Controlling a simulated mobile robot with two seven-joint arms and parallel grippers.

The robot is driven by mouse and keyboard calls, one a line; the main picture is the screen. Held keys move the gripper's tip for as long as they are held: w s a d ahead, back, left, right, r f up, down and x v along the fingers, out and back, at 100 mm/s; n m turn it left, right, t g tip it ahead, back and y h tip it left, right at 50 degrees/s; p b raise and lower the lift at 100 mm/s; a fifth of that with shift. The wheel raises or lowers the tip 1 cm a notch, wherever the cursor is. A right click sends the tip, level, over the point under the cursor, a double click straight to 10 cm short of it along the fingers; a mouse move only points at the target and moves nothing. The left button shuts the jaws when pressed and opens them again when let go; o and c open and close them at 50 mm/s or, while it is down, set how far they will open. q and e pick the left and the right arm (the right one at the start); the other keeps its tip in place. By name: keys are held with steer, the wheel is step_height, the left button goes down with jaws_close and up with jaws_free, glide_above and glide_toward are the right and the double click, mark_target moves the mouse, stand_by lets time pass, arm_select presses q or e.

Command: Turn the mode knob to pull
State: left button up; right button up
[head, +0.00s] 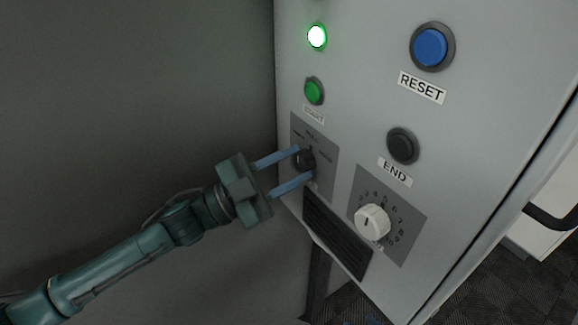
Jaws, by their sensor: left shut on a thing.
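The mode knob (306,160) is a small dark knob on a grey plate (325,183) low on the left side of the cabinet's front. The lettering above it is too small to read fully, and its pointer direction cannot be made out. My left gripper (302,163) reaches in from the left, with its two blue fingers on either side of the knob, one above and one below. It is shut on the knob. The fingers partly cover the plate. My right gripper is not in view.
The cabinet front (365,110) carries a lit green lamp (317,37), a green start button (314,91), a blue RESET button (431,47), a black END button (402,146) and a white numbered dial (372,222). A dark vent (336,234) lies just below the knob plate.

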arm_select(q)
steer(key=o, duration=1)
steer(key=shift+c, duration=0.2)
steer(key=b+v, duration=0.2)
steer(key=v, duration=0.5)
steer(key=shift+a, duration=0.25)
steer(key=shift+s+f, duration=0.15)
